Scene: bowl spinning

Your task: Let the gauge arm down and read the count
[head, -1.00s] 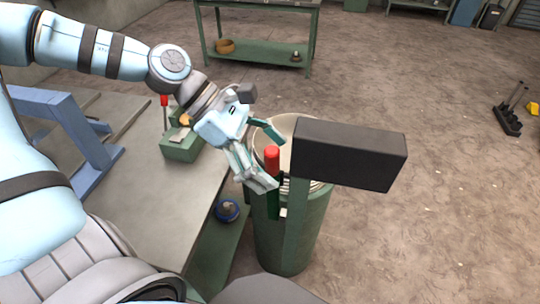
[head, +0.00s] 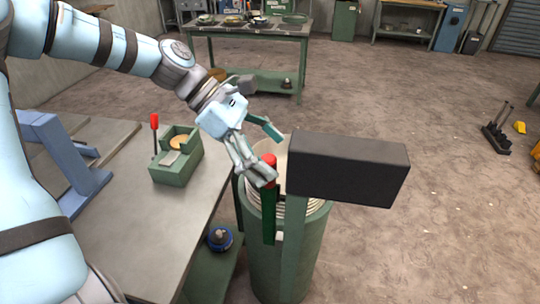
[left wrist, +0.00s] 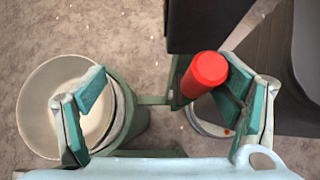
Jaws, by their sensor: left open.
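A green cylindrical bin (head: 265,265) holds a stack of pale bowls (head: 316,206); a cream bowl (left wrist: 38,110) shows at the left of the left wrist view. An upright green bar (head: 269,222) with a red grip (head: 270,160) stands at the bin's near side; I take it for the gauge arm. My left gripper (head: 275,158) is open around the red grip. In the left wrist view the red grip (left wrist: 205,72) lies between the fingers, close to the right one; contact is unclear. A dark box (head: 347,168) on a green post faces away, so no count shows. My right gripper is out of view.
A workbench (head: 130,235) on the left carries a green fixture (head: 177,165) with a red-knobbed lever and a blue frame (head: 65,160). A blue round item (head: 220,238) sits on a lower shelf.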

